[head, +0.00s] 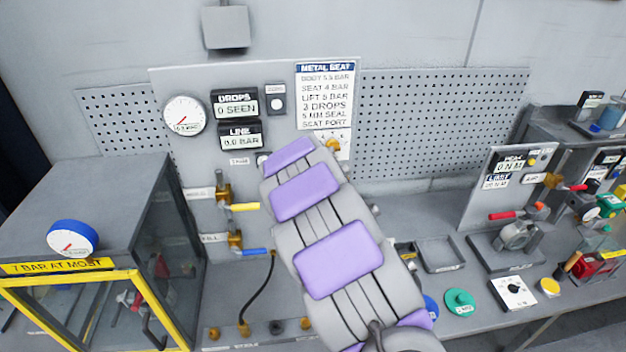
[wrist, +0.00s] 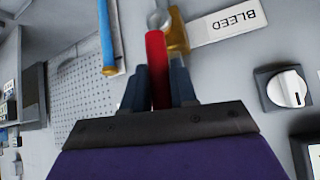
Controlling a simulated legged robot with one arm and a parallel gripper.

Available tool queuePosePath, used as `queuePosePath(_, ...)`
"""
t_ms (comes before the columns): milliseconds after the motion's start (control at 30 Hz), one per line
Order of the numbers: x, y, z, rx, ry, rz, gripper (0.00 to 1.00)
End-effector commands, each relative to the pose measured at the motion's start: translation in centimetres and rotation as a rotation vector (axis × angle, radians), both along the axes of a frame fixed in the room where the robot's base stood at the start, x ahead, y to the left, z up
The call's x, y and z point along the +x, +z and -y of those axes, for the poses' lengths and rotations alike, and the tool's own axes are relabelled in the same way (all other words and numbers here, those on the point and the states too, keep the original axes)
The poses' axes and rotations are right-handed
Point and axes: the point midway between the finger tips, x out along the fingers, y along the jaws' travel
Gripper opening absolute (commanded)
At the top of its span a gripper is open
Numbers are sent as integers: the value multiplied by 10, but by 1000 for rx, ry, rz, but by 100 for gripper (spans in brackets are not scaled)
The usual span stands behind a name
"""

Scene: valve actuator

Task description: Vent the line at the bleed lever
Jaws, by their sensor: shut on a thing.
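The red bleed lever (wrist: 155,55) stands between my fingers in the wrist view, joined to a brass fitting (wrist: 178,32) beside an upside-down BLEED label (wrist: 228,22). My gripper (wrist: 158,85) is shut on the lever's red handle, with one dark finger on each side of it. In the head view my own purple-and-grey arm covers the gripper and the bleed lever. The line display (head: 240,135) reads 0.0 BAR and the drops display (head: 235,104) reads 0 SEEN.
A yellow lever (head: 245,207) and a blue lever (head: 254,251) stick out left of my arm. A yellow-framed glass cabinet (head: 75,262) stands at the left. The bench at the right holds a tray (head: 440,254) and other fixtures. A black-and-white knob (wrist: 287,89) is near my gripper.

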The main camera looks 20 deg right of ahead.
Motion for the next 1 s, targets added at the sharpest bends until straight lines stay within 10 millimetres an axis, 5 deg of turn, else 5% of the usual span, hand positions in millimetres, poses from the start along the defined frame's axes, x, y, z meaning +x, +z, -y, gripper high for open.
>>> queuePosePath(600, 0, -3, -2, -18, 0, -11, 0)
queuePosePath(633, 0, -3, -2, -18, 0, -11, 30)
queuePosePath(833, -1, -1, -2, -18, 1, -7, 48)
queuePosePath(1000, -2, 1, -2, -18, 0, -5, 48)
